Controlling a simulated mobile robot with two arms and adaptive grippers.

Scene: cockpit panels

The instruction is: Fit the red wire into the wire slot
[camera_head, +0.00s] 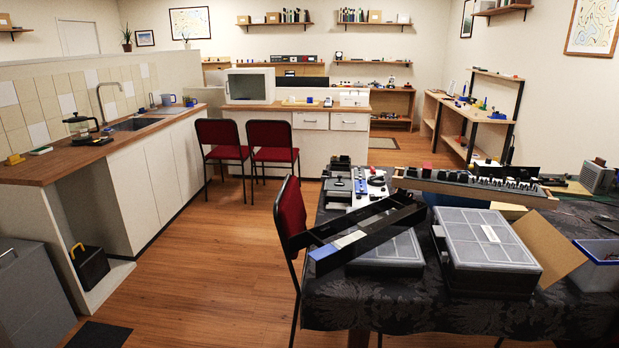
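Neither of my grippers is in view. I cannot make out a red wire or a wire slot at this distance. The dark patterned table (400,308) at the right holds the equipment. A long black panel (472,187) with a row of small knobs or switches lies along its back. A light panel (370,190) with dark and red parts and what looks like a dark loop of cable sits at the back left of the table. A long black frame (398,219) with blue and white parts lies tilted in front of it.
Two grey-lidded cases (492,238) (402,247) sit on the table, with a brown board (548,245) and a blue-white bin (600,265) at the right. A red chair (292,212) stands at the table's left edge. Open wooden floor (205,270) lies between chair and counter (130,185).

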